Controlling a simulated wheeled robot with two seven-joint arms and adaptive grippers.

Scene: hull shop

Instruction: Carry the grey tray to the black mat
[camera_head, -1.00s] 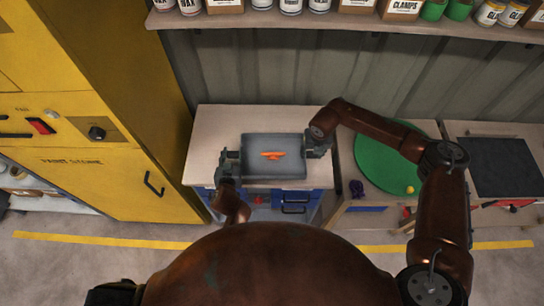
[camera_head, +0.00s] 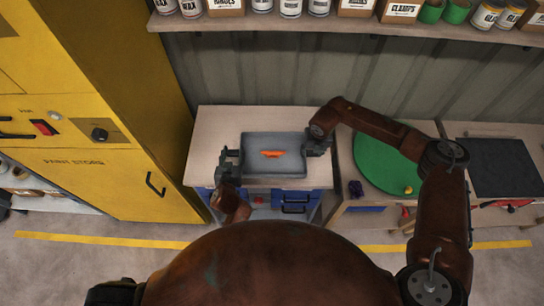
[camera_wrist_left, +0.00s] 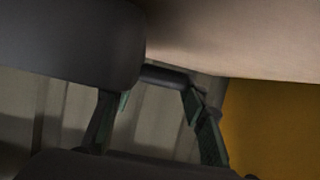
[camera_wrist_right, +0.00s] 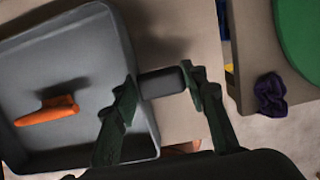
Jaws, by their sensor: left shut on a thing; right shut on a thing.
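The grey tray (camera_head: 274,168) is over the left workbench, with an orange thing (camera_head: 268,154) inside it. In the right wrist view the tray (camera_wrist_right: 80,62) shows its flat floor, and the orange thing (camera_wrist_right: 48,111) looks like a small tool. My left gripper (camera_head: 231,163) is shut on the tray's left handle, seen in the left wrist view (camera_wrist_left: 163,76). My right gripper (camera_head: 314,146) is shut on the right handle, which shows in the right wrist view (camera_wrist_right: 161,82). The black mat (camera_head: 500,167) lies on the bench at the far right.
A round green mat (camera_head: 387,163) lies on the middle bench with a small yellow ball (camera_head: 408,190) at its edge. A purple cloth (camera_head: 356,188) is at that bench's left. A yellow cabinet (camera_head: 100,180) stands left. A loaded shelf (camera_head: 340,22) runs along the wall.

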